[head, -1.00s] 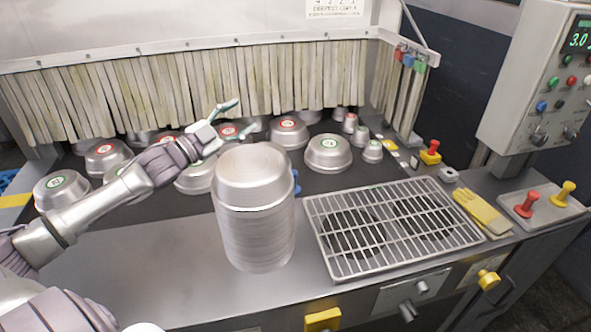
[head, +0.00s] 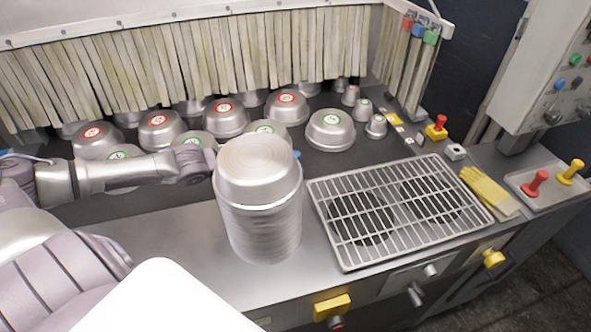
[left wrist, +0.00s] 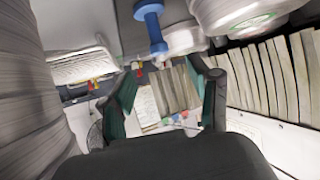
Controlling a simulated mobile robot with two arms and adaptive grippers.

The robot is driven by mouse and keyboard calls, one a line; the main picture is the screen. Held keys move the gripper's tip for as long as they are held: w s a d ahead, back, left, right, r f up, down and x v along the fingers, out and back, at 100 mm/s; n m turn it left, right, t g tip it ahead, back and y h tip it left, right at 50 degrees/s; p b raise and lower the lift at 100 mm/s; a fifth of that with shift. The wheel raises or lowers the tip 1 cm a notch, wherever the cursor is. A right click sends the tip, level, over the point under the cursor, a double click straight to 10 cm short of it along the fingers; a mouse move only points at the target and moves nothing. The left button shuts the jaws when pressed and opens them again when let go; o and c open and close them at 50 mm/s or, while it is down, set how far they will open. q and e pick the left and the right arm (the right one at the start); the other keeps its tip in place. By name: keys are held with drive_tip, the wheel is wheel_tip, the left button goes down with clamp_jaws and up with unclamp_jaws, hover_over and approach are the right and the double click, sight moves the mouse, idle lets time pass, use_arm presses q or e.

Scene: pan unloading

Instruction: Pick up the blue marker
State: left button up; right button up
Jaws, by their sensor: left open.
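The blue marker (left wrist: 151,28) is a blue peg with a narrow waist and wide ends, seen in the left wrist view beyond my open fingers. In the head view only a small blue bit of it (head: 297,155) shows behind the right side of the tall pan stack (head: 262,215). My left gripper (left wrist: 168,85) is open and empty, its dark green-padded fingers spread apart, not touching the marker. In the head view its arm reaches in from the left and the gripper itself is hidden behind the stack. My right gripper does not show.
Upturned pans with red and green labels (head: 228,115) stand on the dark belt before a strip curtain (head: 180,75). A wire rack (head: 395,210) lies right of the stack. Yellow gloves (head: 490,192) and a tray with red (head: 534,183) and yellow (head: 571,172) pegs are farther right.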

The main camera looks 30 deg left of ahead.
use_arm(q)
drive_tip(key=shift+x, duration=2.55)
drive_tip(key=shift+w+d, duration=0.25)
drive_tip(key=shift+w, duration=0.4)
drive_tip(key=p+x, duration=0.1)
drive_tip(key=x, duration=0.3)
drive_tip(key=shift+w+f, duration=0.1)
drive_tip(key=shift+f, duration=0.05)
drive_tip(key=shift+c, duration=0.9)
clamp_jaws()
